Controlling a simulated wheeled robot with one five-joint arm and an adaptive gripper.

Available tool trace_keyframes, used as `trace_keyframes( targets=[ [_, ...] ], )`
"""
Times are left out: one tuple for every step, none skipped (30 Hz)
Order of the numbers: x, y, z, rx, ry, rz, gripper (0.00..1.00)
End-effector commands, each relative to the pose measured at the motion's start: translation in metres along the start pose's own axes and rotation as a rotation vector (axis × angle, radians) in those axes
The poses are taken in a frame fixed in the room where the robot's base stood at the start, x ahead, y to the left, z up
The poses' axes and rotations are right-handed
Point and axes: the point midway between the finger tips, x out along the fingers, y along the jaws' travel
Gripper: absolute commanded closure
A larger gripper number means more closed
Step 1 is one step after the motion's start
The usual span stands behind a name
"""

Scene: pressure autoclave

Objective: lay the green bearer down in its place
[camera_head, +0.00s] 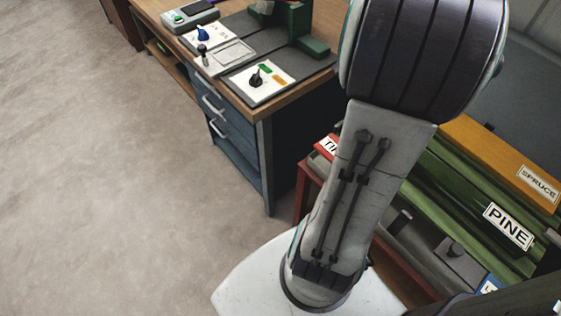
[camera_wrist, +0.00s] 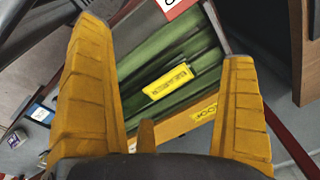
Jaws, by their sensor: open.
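Long green pieces (camera_head: 468,188) lie side by side on a rack at the right of the head view, one with a white PINE label. I cannot tell which of them is the green bearer. Green lengths (camera_wrist: 150,50) also show between my fingers in the wrist view, with a yellow label (camera_wrist: 168,81) on them. My gripper (camera_wrist: 163,42) has two yellow fingers spread wide, with nothing held between them. The green lengths lie beyond the fingertips, apparently untouched. My gripper does not show in the head view, where my arm covers part of the rack.
An orange beam labelled SPRUCE (camera_head: 520,172) lies beside the green pieces. A grey block with a dark knob (camera_head: 455,252) is in front. A workbench (camera_head: 262,112) with control panels and blue drawers stands at the back. Open floor (camera_head: 100,180) fills the left.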

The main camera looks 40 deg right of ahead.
Motion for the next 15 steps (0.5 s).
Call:
trace_keyframes(
  targets=[
    [-0.005,-0.007,0.024,-0.125,0.003,-0.017,0.00],
    [-0.008,-0.009,0.036,-0.195,0.004,-0.025,0.00],
    [-0.011,-0.011,0.052,-0.286,0.005,-0.036,0.00],
    [-0.013,-0.012,0.064,-0.356,0.007,-0.045,0.00],
    [-0.015,-0.013,0.076,-0.425,0.008,-0.053,0.00],
    [-0.017,-0.012,0.091,-0.518,0.010,-0.065,0.00],
    [-0.019,-0.012,0.103,-0.587,0.012,-0.074,0.00],
    [-0.021,-0.010,0.114,-0.657,0.013,-0.084,0.00],
    [-0.023,-0.008,0.128,-0.748,0.016,-0.097,0.00],
    [-0.024,-0.005,0.139,-0.817,0.018,-0.106,0.00],
    [-0.025,-0.003,0.149,-0.886,0.020,-0.117,0.00],
    [-0.027,0.002,0.162,-0.977,0.024,-0.131,0.00],
    [-0.028,0.005,0.172,-1.044,0.026,-0.140,0.00],
    [-0.028,0.009,0.180,-1.110,0.028,-0.150,0.00],
    [-0.029,0.015,0.191,-1.194,0.032,-0.164,0.00]
  ],
)
